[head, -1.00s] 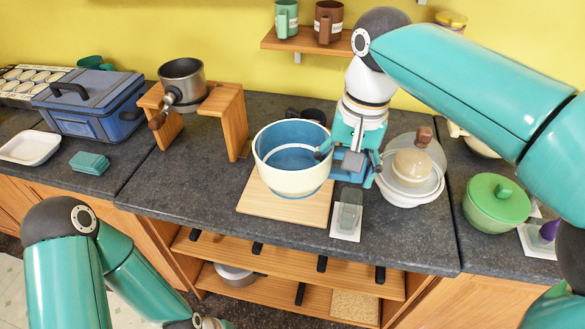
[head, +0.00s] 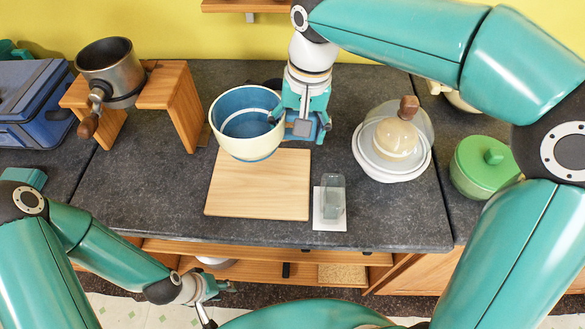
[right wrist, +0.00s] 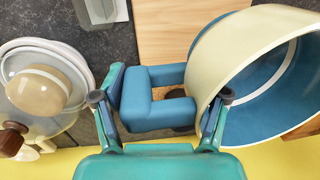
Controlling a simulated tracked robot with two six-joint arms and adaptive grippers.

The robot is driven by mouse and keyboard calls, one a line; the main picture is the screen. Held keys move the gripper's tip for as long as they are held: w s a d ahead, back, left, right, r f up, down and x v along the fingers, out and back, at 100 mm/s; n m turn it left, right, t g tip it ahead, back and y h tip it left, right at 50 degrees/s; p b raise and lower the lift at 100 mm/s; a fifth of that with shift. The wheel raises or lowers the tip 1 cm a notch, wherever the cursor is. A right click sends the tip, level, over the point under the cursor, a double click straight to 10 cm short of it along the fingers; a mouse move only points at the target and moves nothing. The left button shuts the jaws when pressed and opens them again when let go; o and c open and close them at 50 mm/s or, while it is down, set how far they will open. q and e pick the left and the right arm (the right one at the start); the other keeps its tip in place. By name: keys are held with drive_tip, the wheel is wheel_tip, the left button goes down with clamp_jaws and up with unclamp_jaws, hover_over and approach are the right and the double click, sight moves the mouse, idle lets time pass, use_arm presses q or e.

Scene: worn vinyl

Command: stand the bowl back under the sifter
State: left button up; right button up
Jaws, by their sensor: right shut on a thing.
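The bowl (head: 246,149), cream outside and blue inside, hangs above the back edge of the wooden board (head: 258,190); it also fills the right side of the right wrist view (right wrist: 232,62). My right gripper (head: 300,122) is shut on it at its right side. A blue U-shaped handle (right wrist: 148,110) shows between the fingers in the right wrist view. The sifter (head: 110,68), a dark metal pot with a wooden handle, sits in a wooden stand (head: 172,90) left of the bowl. The space under it looks empty. My left gripper (head: 216,302) is open and empty, low in front of the counter.
A glass-domed white dish (head: 393,150) stands right of the bowl, and a green lidded pot (head: 482,168) farther right. A clear scoop-like item on a white card (head: 320,222) lies beside the board. A blue box (head: 35,105) stands left of the stand. The counter before the stand is clear.

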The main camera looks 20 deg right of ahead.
sight(295, 180)
wheel_tip(295, 180, down, 14)
drive_tip(key=shift+r+p, duration=0.25)
drive_tip(key=shift+p, duration=0.1)
drive_tip(key=o, duration=1.8)
